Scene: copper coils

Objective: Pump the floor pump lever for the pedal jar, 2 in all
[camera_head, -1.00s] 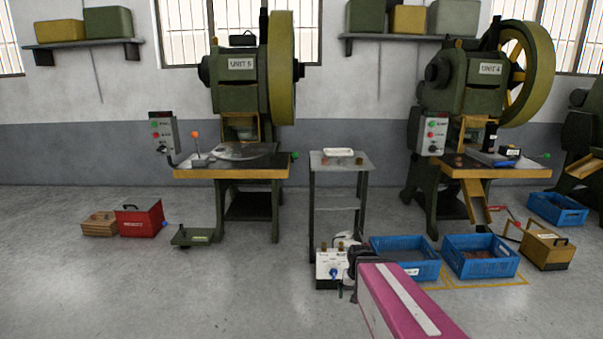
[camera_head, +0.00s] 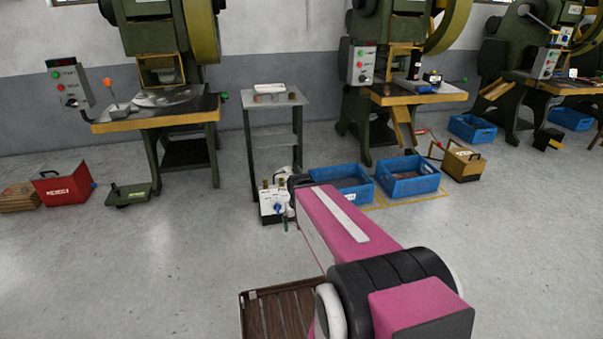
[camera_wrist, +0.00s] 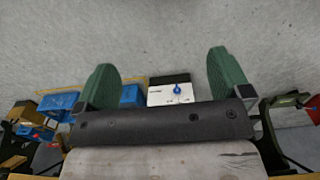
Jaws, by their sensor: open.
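A white box (camera_head: 273,203) with brass-coloured knobs and a blue knob stands on the floor at the foot of the grey stand. It also shows in the wrist view (camera_wrist: 170,93), between my fingers. I cannot make out for sure which part of it is a pump lever, or which thing is the pedal jar. A small whitish object (camera_head: 286,173) sits just behind the box, partly hidden. My gripper (camera_wrist: 162,62) is open, with its two green fingers spread wide and nothing between them touching. In the head view the gripper is mostly hidden by my pink arm, close to the box.
Two blue crates (camera_head: 409,184) stand right of the box inside yellow floor lines. A grey stand (camera_head: 275,136) rises behind it. A press with a wooden-edged table (camera_head: 155,117) and a green floor pedal (camera_head: 130,194) is left, near a red box (camera_head: 65,185). Front-left floor is clear.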

